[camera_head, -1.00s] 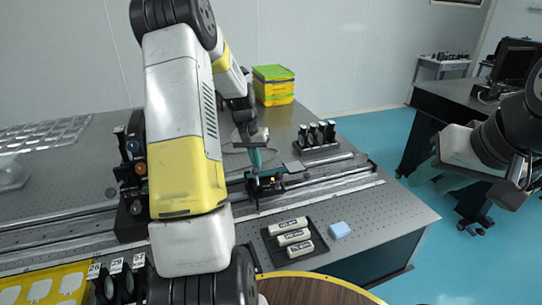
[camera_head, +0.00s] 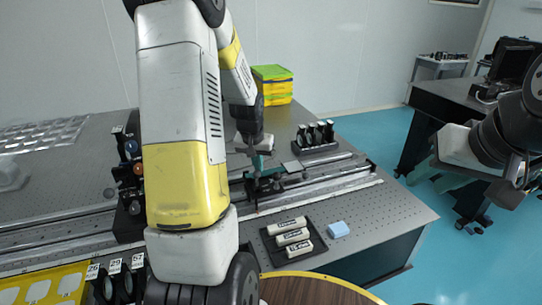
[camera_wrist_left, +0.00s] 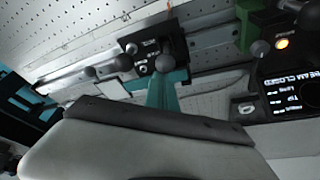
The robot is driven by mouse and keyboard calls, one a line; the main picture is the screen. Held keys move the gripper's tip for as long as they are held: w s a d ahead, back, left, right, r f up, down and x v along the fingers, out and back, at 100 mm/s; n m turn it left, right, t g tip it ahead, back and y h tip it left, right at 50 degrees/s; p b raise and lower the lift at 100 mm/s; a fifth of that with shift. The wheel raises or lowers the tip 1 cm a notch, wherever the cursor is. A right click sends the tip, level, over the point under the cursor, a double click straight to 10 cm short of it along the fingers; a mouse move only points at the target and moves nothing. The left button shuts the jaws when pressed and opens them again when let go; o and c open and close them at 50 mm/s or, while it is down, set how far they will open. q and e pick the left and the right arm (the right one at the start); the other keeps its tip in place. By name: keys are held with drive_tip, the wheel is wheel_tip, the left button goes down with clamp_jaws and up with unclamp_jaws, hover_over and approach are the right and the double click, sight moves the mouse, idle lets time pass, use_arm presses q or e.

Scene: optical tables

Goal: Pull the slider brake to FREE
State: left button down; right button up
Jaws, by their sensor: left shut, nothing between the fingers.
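The slider (camera_head: 265,183) is a dark carriage on the long metal rail in the head view. In the left wrist view its black labelled plate (camera_wrist_left: 150,38) shows with dark ball knobs; one knob (camera_wrist_left: 165,63) is right by my fingertips. Which knob is the brake, and its setting, I cannot read. My left gripper (camera_head: 256,165) is shut and empty, with teal fingers pointing down at the slider. The shut fingers also show in the left wrist view (camera_wrist_left: 165,85); whether they touch the knob I cannot tell. My right gripper (camera_head: 440,172) hangs far right, away from the table; its jaw opening is unclear.
A rack of dark holders (camera_head: 315,137) and yellow-green boxes (camera_head: 272,85) stand behind.

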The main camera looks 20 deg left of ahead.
sight(257, 176)
use_arm(q)
drive_tip(key=shift+s+d+r, duration=0.1)
drive_tip(key=shift+s+d, duration=0.2)
drive_tip(key=shift+s, duration=0.1)
drive_tip(key=shift+r, duration=0.8)
drive_tip(key=shift+r, duration=0.25)
drive_tip(key=v, duration=0.7)
drive_tip(key=shift+r, duration=0.1)
